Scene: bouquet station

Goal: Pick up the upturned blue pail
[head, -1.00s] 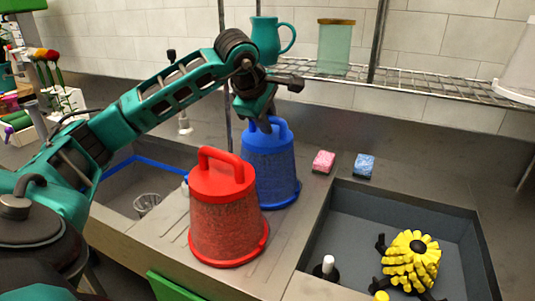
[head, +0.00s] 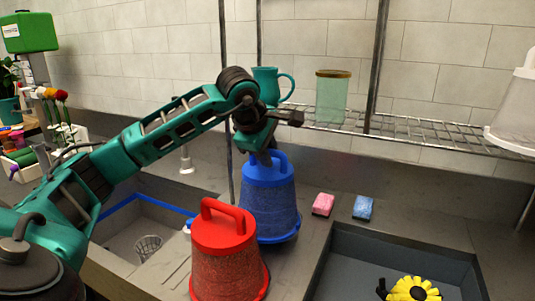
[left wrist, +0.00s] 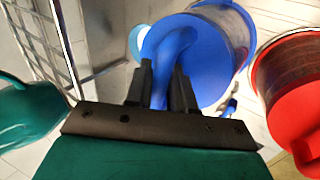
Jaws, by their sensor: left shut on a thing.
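The blue pail (head: 268,207) stands upside down in the head view, wide rim down, with a loop handle on top. My left gripper (head: 263,156) is above it, fingers pointing down, shut on that handle. In the left wrist view the two fingers (left wrist: 164,82) are on either side of the blue handle, with the blue pail (left wrist: 212,65) beyond. Whether a small gap lies under the pail's rim is hard to tell. My right gripper is not in view.
An upturned red pail (head: 225,262) stands close in front, to the left of the blue one. Pink (head: 323,204) and blue (head: 363,207) sponges lie to the right. A sink basin (head: 345,265) is at lower right. A wire shelf (head: 420,128) with a teal mug (head: 265,85) and green glass (head: 333,98) is behind.

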